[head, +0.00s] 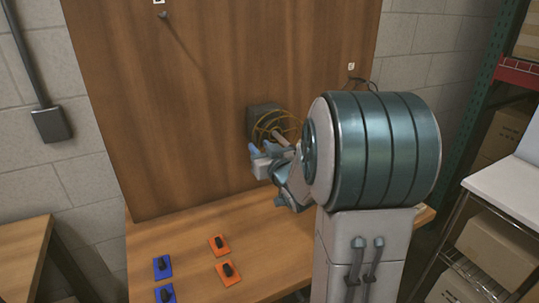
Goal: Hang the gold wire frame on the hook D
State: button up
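The gold wire frame (276,124) is a rounded cage of thin gold wires. It is in front of a dark grey block at the upright wooden board, right of centre. My gripper (261,149) is at the frame's lower left, with its pale blue fingertips close to the wires. Whether the fingers grip a wire is too small to tell, and my arm hides the right side. A hook (163,14) sticks out at the board's upper left under a white label. Another small label (351,66) is at the upper right. I cannot read either letter, so hook D is not identified.
The dark grey block (258,117) is behind the frame. Orange plates (219,245) and blue plates (162,267) with black knobs lie on the wooden table (180,227). A dark curved wire (374,86) shows at the board's right edge. Shelves with boxes (489,245) stand at right.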

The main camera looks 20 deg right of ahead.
aim_at(254, 141)
jog(key=shift+w+a+p, duration=0.1)
jog(key=shift+w+p, duration=0.25)
jog(key=shift+w, duration=2.1)
grip_shut()
jog(key=shift+s, duration=0.1)
jog(key=s+b, duration=0.2)
jog(key=s, duration=1.3)
jog(key=shift+d+b, duration=0.25)
jog(key=shift+b, duration=0.15)
dwell(0.5)
